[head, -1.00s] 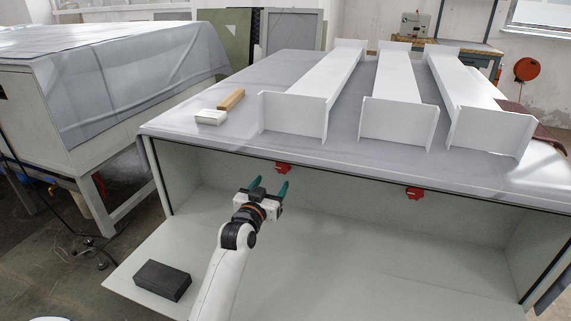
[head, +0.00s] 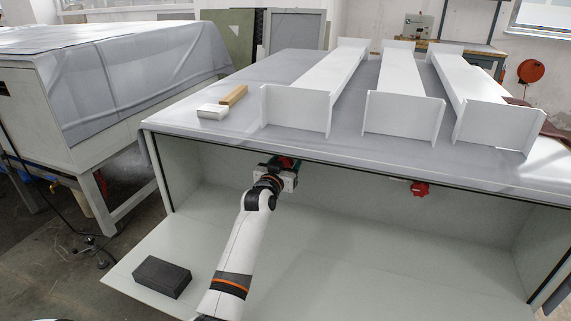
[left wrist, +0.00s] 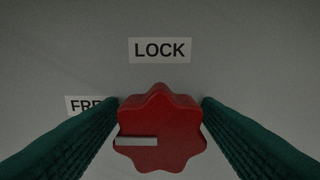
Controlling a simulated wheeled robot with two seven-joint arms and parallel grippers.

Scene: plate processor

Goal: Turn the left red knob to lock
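The left red knob (left wrist: 160,130) fills the lower middle of the left wrist view, its pale pointer bar lying level and reaching toward the left. In the head view the knob (head: 285,162) sits under the table's front edge, partly covered by my left gripper (head: 283,165). My left gripper's green fingers (left wrist: 160,102) stand on both sides of the knob, very close to it, and look open. My right gripper is not in view.
A second red knob (head: 419,189) is farther right under the same edge. White channel-shaped parts (head: 403,95) lie on the table top (head: 260,90). A dark block (head: 162,277) rests on the lower panel (head: 300,285), which is otherwise clear.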

